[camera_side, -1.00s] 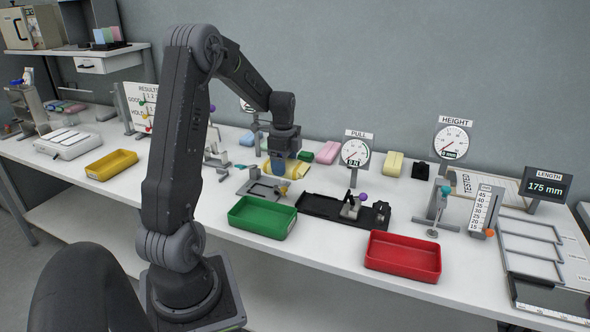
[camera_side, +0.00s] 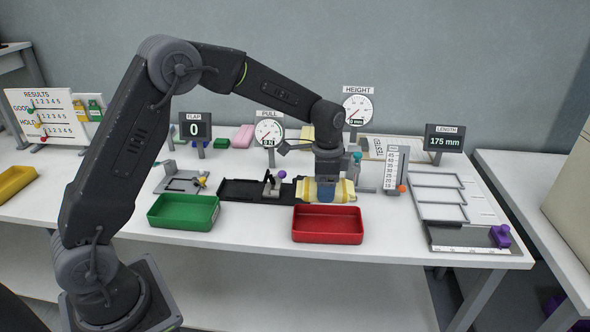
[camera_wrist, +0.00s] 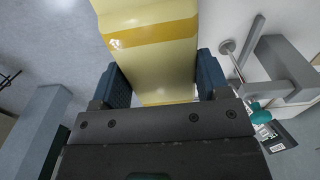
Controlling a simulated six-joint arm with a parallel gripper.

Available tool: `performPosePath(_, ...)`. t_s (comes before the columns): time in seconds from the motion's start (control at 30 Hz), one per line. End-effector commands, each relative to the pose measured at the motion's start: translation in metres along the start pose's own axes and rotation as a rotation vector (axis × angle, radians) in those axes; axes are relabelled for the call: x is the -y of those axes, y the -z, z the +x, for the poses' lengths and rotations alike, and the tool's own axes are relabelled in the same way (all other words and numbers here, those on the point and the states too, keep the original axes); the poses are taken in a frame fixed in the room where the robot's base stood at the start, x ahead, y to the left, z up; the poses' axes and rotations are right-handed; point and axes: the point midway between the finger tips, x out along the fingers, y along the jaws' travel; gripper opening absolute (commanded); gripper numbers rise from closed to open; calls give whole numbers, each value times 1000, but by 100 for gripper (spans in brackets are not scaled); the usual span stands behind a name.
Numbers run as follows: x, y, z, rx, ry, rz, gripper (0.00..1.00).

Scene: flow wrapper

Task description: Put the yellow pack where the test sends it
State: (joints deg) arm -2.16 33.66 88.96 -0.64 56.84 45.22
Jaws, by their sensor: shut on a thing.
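My gripper (camera_side: 326,190) is shut on the yellow pack (camera_side: 306,189). The pack is pale yellow with deeper yellow bands, and lies sideways across the jaws. In the wrist view the pack (camera_wrist: 153,55) sits between the two blue fingers, with its far end out of frame. In the side view it is just behind the red tray (camera_side: 327,238), at the right end of the black pull fixture (camera_side: 242,190). I cannot tell how far it is above the table. The green tray (camera_side: 183,226) stands to the left. Both trays look empty.
The height gauge (camera_side: 357,110) and a numbered scale (camera_side: 391,170) stand close right of the gripper. Farther right are grey frames (camera_side: 437,180) and a length display (camera_side: 444,140) reading 175 mm. A results board (camera_side: 40,115) and yellow tray (camera_side: 14,181) are at left.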

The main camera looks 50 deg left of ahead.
Motion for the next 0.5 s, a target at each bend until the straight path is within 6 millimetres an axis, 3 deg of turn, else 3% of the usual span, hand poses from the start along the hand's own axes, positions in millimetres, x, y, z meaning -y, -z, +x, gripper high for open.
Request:
performPosePath(0.27,-10,11,10,0,-1,-3,42)
performPosePath(0.5,-10,10,34,1,-2,-3,42)
